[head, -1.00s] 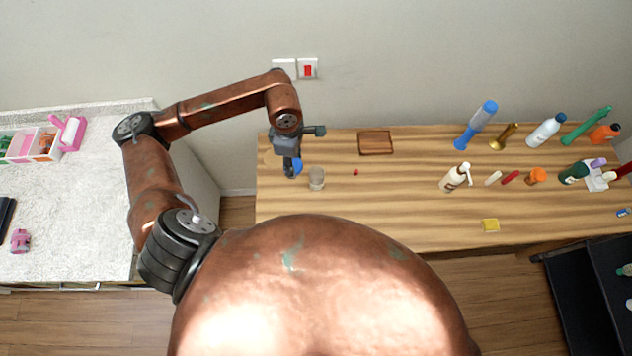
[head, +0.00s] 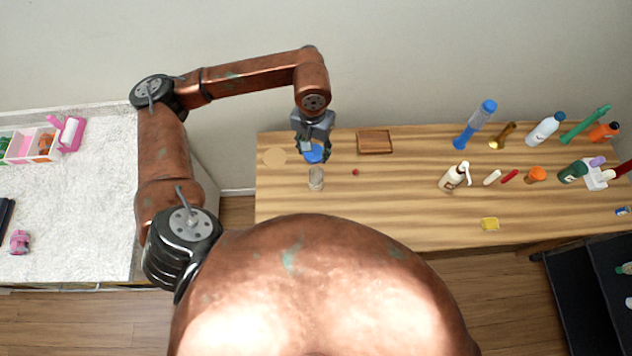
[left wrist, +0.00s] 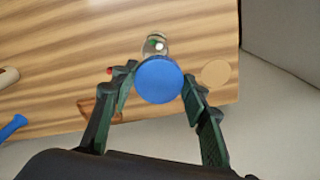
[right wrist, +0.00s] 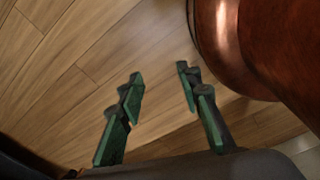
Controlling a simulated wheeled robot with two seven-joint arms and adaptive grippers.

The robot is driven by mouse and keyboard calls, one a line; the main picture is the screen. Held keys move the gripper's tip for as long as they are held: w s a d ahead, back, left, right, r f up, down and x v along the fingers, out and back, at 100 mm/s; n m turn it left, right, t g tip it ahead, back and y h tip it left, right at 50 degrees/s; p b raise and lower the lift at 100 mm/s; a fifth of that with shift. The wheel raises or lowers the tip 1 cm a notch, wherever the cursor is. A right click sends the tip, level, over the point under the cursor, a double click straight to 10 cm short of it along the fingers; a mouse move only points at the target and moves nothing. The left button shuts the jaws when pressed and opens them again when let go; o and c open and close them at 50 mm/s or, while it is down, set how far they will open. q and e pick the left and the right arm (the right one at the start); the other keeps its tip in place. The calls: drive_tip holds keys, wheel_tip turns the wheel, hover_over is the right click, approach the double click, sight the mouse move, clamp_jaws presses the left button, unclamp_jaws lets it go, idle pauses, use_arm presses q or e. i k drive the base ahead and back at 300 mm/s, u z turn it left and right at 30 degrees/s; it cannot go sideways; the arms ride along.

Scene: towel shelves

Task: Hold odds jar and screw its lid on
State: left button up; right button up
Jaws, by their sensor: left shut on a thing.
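The odds jar (head: 316,178) is a small clear jar standing open on the wooden table. In the left wrist view the jar (left wrist: 155,44) shows small bits inside it. The blue round lid (head: 314,154) is between the fingers of my left gripper (head: 313,150), which is shut on it. The lid (left wrist: 159,80) is held flat, above the table and apart from the jar, just behind it in the head view. My right gripper (right wrist: 160,90) is open and empty over the floor, as its wrist view shows; it is hidden in the head view.
A round tan disc (head: 275,157) lies left of the jar and a brown wooden tray (head: 375,142) lies at the back. A small red piece (head: 355,172) is right of the jar.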

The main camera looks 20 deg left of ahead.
sight(315, 172)
drive_tip(key=k, duration=0.5)
drive_tip(key=z, duration=1.95)
drive_tip(key=k, duration=1.15)
drive_tip(key=u, duration=1.7)
